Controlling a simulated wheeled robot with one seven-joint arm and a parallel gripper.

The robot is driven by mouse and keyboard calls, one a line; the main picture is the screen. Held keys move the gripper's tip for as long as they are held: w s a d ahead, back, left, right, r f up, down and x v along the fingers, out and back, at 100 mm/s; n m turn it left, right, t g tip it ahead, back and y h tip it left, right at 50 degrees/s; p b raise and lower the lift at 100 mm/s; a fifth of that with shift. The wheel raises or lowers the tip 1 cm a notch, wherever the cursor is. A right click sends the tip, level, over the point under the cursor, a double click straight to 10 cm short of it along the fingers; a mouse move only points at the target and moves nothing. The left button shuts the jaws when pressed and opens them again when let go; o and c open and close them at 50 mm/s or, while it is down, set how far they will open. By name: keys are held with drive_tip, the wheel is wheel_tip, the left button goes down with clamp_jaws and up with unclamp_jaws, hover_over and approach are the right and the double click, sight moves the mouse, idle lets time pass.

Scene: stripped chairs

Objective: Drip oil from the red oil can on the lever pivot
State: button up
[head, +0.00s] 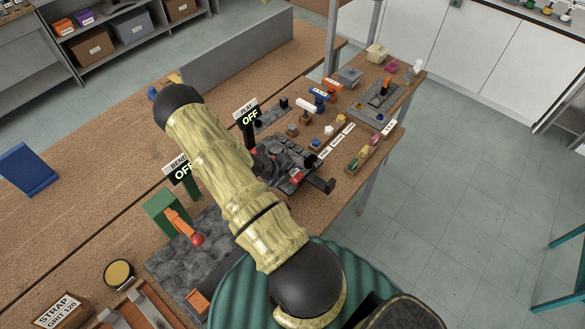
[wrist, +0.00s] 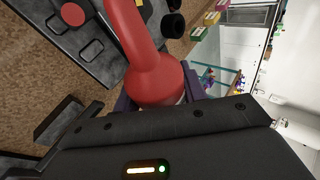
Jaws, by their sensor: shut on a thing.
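My gripper (wrist: 157,96) is shut on the red oil can (wrist: 157,78) in the wrist view, with its purple fingers on either side of the can's body. The can's narrower red neck runs toward the top of that view, over a grey plate. In the head view my arm hides much of the can and gripper. A green block with an orange lever (head: 179,222) ending in a red ball stands at the left, beside the BEND sign, which reads OFF. I cannot tell which joint is the lever pivot, and no oil drop shows.
The grey plate (wrist: 107,62) under the can carries red buttons. Signs, small coloured parts and a grey lever fixture (head: 379,92) crowd the bench's right side. A blue block (head: 28,169) lies far left, with bare bench around it. A round tin (head: 119,273) sits front left.

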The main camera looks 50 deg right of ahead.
drive_tip(key=shift+r+g+p, duration=0.2)
drive_tip(key=shift+g+p, duration=0.2)
drive_tip(key=shift+p, duration=0.95)
drive_tip(key=shift+s+f+n+g, duration=0.25)
drive_tip(key=shift+n+g, duration=0.15)
drive_tip(key=shift+g, duration=0.5)
drive_tip(key=shift+r+n+h, duration=0.15)
drive_tip(key=shift+n+h, duration=0.15)
drive_tip(key=shift+r+n+g, duration=0.4)
drive_tip(key=shift+r+g, duration=0.45)
drive_tip(key=shift+g, duration=0.05)
drive_tip(key=shift+b, duration=0.3)
drive_tip(key=shift+w+r+g+h, duration=0.1)
drive_tip(key=shift+r+g+h, duration=0.2)
idle(0.5)
